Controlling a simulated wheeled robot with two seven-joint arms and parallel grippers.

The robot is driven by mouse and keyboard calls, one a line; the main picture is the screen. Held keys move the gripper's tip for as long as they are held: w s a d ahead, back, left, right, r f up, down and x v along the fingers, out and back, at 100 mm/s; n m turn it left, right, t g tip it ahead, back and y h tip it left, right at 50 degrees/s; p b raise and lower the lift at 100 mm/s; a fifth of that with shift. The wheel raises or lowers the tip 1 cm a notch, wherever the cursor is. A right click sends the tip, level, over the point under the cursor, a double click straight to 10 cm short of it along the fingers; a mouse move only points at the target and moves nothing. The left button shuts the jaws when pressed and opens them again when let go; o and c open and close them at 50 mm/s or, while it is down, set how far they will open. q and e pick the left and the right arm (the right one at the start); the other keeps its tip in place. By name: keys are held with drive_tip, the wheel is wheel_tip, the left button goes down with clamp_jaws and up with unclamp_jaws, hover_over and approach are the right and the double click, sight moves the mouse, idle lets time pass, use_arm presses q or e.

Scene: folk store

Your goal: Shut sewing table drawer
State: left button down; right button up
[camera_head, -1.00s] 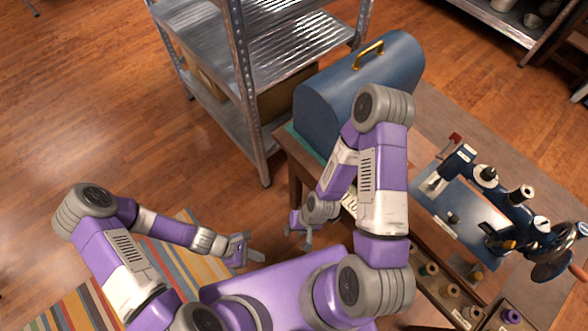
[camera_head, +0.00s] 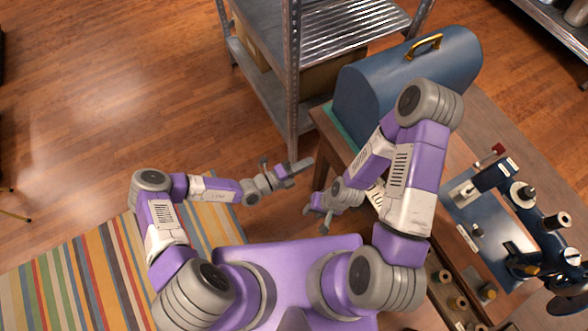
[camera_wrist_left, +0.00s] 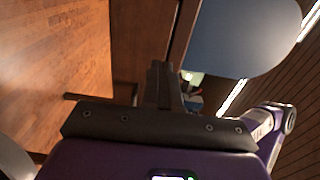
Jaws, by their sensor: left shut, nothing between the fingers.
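The wooden sewing table (camera_head: 492,118) is on the right of the head view. A pulled-out drawer (camera_head: 438,306) with several thread spools sits along its near side, partly hidden behind my right arm. My left gripper (camera_head: 309,163) is shut and empty, left of the table's left corner and apart from it. Its closed fingers (camera_wrist_left: 165,85) point towards the table side in the left wrist view. My right gripper (camera_head: 315,218) is lower, close to the table's left side, with its fingers apart and nothing seen between them.
A blue domed case (camera_head: 400,85) with a brass handle and a blue sewing machine (camera_head: 520,215) stand on the table. A metal shelf (camera_head: 291,75) stands just beyond my left gripper. A striped rug (camera_head: 75,280) lies at lower left. Open wooden floor lies at left.

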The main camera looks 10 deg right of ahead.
sight(330, 151)
use_arm(q)
drive_tip(key=b+x, duration=0.1)
drive_tip(key=x, duration=0.5)
drive_tip(key=shift+w+d, duration=0.15)
drive_tip(key=shift+d, duration=0.2)
use_arm(e)
drive_tip(key=shift+f, duration=0.7)
drive_tip(key=shift+r, duration=0.1)
